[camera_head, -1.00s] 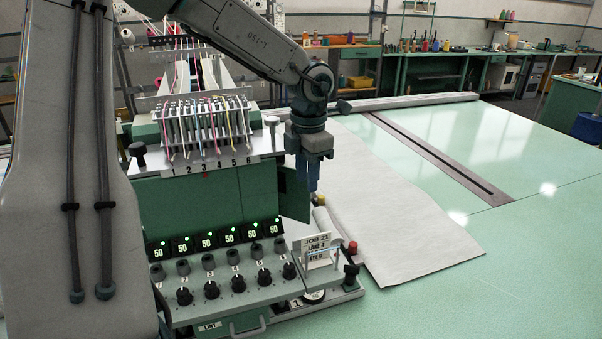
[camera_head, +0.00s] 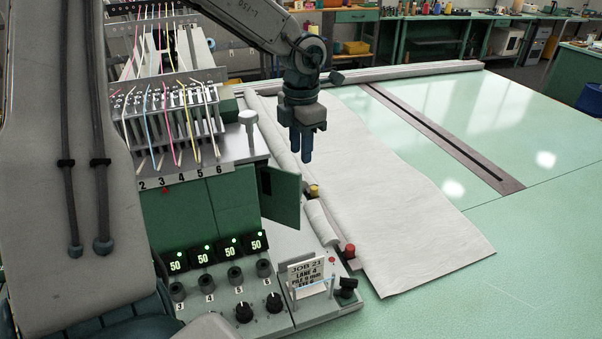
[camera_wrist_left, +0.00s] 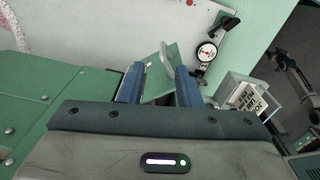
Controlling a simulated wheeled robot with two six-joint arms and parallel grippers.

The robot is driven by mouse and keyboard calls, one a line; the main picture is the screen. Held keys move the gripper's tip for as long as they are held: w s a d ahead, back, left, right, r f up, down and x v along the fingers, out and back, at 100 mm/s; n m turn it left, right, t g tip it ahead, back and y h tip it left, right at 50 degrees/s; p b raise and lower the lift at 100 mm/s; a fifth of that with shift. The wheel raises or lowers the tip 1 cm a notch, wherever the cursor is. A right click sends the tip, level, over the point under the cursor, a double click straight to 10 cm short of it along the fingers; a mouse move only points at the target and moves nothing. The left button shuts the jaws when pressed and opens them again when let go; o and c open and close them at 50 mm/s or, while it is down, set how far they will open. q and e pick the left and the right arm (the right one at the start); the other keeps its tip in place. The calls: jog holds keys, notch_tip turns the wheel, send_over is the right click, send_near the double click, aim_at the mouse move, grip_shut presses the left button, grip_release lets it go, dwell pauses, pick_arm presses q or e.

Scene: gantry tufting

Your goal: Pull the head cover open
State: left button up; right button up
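The head cover (camera_head: 281,196) is a green panel on the right side of the tufting head. It stands swung out at an angle from the head. In the left wrist view the green cover (camera_wrist_left: 175,59) with a pale grey handle (camera_wrist_left: 165,58) shows between and beyond my fingers. My left gripper (camera_head: 301,158) points down just above the cover's top outer corner in the head view. Its two blue fingers are apart in the left wrist view (camera_wrist_left: 158,84), and nothing appears clamped between them. My right gripper is not in view.
A dial gauge (camera_wrist_left: 206,51) shows in the wrist view. White cloth (camera_head: 400,190) lies to the right; the green table (camera_head: 540,240) beyond is clear.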

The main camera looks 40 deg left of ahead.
aim_at(279, 191)
pick_arm(q)
jog(key=shift+s+d+f+p, duration=0.25)
jog(key=shift+s+f, duration=0.1)
jog(key=shift+f, duration=0.25)
jog(key=shift+s+d+f+p, duration=0.15)
jog(key=shift+s+f+p, duration=0.15)
jog(key=shift+f, duration=0.3)
jog(key=f, duration=0.3)
jog(key=w+f+p, duration=0.1)
jog(key=f, duration=0.1)
jog(key=shift+a+f, duration=0.3)
jog(key=shift+a, duration=0.1)
jog(key=shift+f, duration=0.25)
jog(key=shift+s+d+f, duration=0.15)
jog(key=shift+s+d, duration=0.05)
jog(key=shift+s, duration=0.05)
jog(key=shift+w+a, duration=0.1)
jog(key=shift+c, duration=0.4)
jog(key=shift+w, duration=0.1)
grip_shut()
